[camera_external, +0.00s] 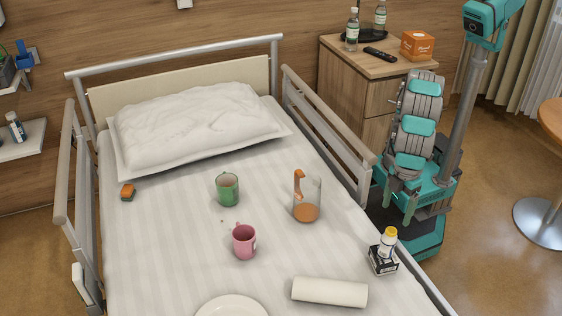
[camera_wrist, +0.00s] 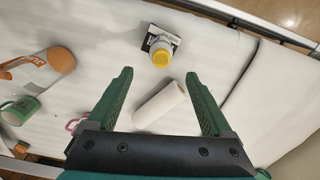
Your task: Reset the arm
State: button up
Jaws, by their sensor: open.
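My gripper (camera_wrist: 159,75) is open in the wrist view, with its two dark green fingers spread apart and nothing held between them. The wrist view looks onto the bed, where a white roll (camera_wrist: 160,107) appears between the fingers. A yellow-capped bottle (camera_wrist: 161,55) on a black and white box appears beyond the fingertips.
The bed (camera_external: 165,240) holds a green mug (camera_external: 228,190), a pink mug (camera_external: 244,241), an orange-handled jug (camera_external: 307,198), a sponge (camera_external: 127,192) and a plate (camera_external: 232,307). A bed rail (camera_external: 328,122) and a bedside cabinet (camera_external: 345,75) stand near my arm. Open floor lies to the right.

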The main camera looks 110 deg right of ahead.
jog(key=s+d+m+p, duration=0.2)
jog(key=d, duration=2.4)
jog(key=shift+g, duration=0.6)
jog(key=s+d, duration=0.3)
jog(key=s+d+f+p, duration=0.1)
jog(key=s+d, duration=0.2)
jog(key=d, duration=0.1)
jog(key=s+d+f, duration=0.1)
jog(key=s+d, duration=0.2)
jog(key=d, duration=0.1)
jog(key=shift+s+f+p, duration=0.2)
jog(key=shift+s+p, duration=0.05)
jog(key=shift+p, duration=0.05)
jog(key=s+d+f, duration=0.2)
jog(key=s+f, duration=0.1)
jog(key=s, duration=0.3)
jog(key=s+d+f+p, duration=0.1)
jog(key=s+d+f, duration=0.1)
jog(key=s, duration=0.4)
jog(key=shift+s+d+f+g, duration=0.3)
jog(key=shift+d+f, duration=0.1)
jog(key=shift+d, duration=0.45)
